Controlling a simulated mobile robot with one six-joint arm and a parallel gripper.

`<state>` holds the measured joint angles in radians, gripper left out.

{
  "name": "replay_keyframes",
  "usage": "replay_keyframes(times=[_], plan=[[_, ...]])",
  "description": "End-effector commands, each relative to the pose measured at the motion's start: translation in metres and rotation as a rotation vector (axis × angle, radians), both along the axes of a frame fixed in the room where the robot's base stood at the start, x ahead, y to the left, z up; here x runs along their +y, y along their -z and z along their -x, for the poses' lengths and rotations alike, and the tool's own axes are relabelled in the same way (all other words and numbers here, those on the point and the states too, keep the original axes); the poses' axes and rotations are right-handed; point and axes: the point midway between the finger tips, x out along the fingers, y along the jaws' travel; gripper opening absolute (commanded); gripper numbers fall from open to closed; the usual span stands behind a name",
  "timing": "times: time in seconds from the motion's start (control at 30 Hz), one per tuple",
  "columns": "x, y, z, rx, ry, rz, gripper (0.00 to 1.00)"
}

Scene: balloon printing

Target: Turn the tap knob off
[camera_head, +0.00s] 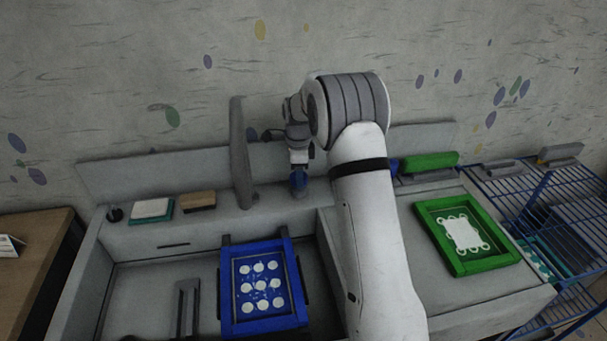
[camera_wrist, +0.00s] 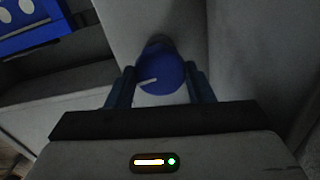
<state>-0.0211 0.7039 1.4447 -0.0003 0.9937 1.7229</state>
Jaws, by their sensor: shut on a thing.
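The tap knob (camera_wrist: 161,72) is round and blue with a white mark that points to the left and slightly down in the wrist view. My gripper (camera_wrist: 160,82) is shut on the knob, with one dark finger on each side of it. In the head view, my gripper (camera_head: 299,182) is at the back ledge of the sink, right of the tall grey tap spout (camera_head: 240,155). The knob is mostly hidden by my gripper there.
A blue frame (camera_head: 228,262) with white dots is in the sink. A green frame (camera_head: 486,264) lies on the right counter. A sponge (camera_head: 198,201) and a teal-and-white block (camera_head: 152,210) sit on the left ledge. A blue wire rack (camera_head: 520,190) stands at right.

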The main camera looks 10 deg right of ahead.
Motion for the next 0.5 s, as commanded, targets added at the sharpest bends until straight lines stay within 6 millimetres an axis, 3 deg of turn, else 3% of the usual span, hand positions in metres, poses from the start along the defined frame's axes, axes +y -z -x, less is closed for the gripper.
replay_keyframes(times=[0.5], plan=[[0.0007, -0.0011, -0.0009, -0.003, 0.145, -0.001, 0.25]])
